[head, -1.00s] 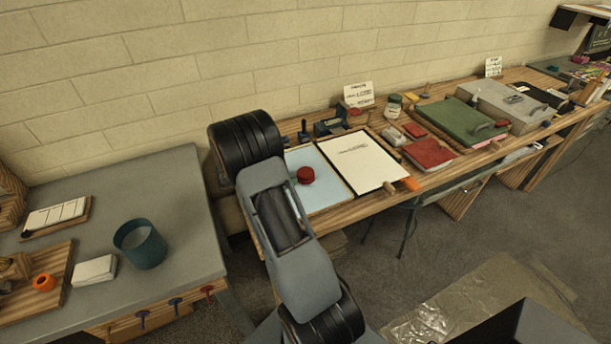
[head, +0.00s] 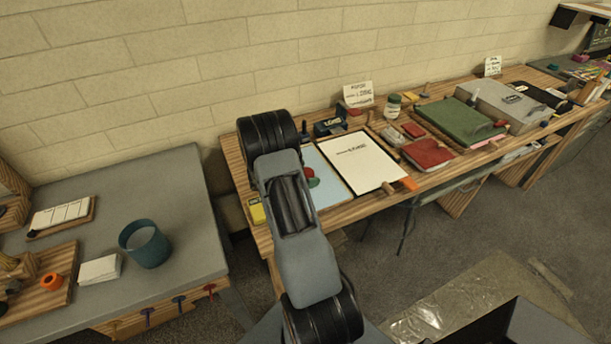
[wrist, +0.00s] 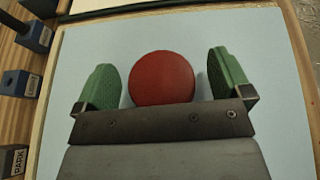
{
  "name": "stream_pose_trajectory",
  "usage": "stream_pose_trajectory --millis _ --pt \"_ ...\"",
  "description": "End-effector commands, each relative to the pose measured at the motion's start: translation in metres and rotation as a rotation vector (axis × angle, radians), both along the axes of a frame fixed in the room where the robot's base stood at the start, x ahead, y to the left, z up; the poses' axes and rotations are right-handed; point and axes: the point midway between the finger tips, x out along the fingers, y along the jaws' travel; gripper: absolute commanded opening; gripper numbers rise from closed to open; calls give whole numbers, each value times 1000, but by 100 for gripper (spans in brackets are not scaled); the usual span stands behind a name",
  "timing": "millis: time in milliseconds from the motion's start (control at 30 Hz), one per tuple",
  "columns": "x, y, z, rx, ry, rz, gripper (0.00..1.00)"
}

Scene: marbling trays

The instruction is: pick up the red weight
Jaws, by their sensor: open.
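The red weight is a round, flat-topped red piece on a pale blue sheet in a wood-edged tray (wrist: 285,125). In the wrist view the red weight (wrist: 161,78) sits between the two green finger pads of my gripper (wrist: 162,80), with a gap on each side. The gripper is open and the pads stand to the left and right of the weight. In the head view the red weight (head: 309,172) is partly hidden by my arm, with a green finger pad just in front of it.
A tray with a white sheet (head: 365,162) lies just right of the blue one. Small dark blocks (wrist: 35,38) stand along the tray's left side in the wrist view. A red book (head: 428,154) and a green case (head: 460,122) lie farther right. A teal cup (head: 146,244) stands on the grey table.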

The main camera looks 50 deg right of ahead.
Motion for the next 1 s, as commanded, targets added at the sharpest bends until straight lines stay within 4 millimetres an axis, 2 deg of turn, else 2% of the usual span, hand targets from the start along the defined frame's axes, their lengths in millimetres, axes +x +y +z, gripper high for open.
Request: stream_pose_trajectory --millis 133,867,1000 --pt "0 0 0 0 0 0 96" --pt "0 0 0 0 -1 0 27" --pt "0 0 1 -2 -1 -1 26"
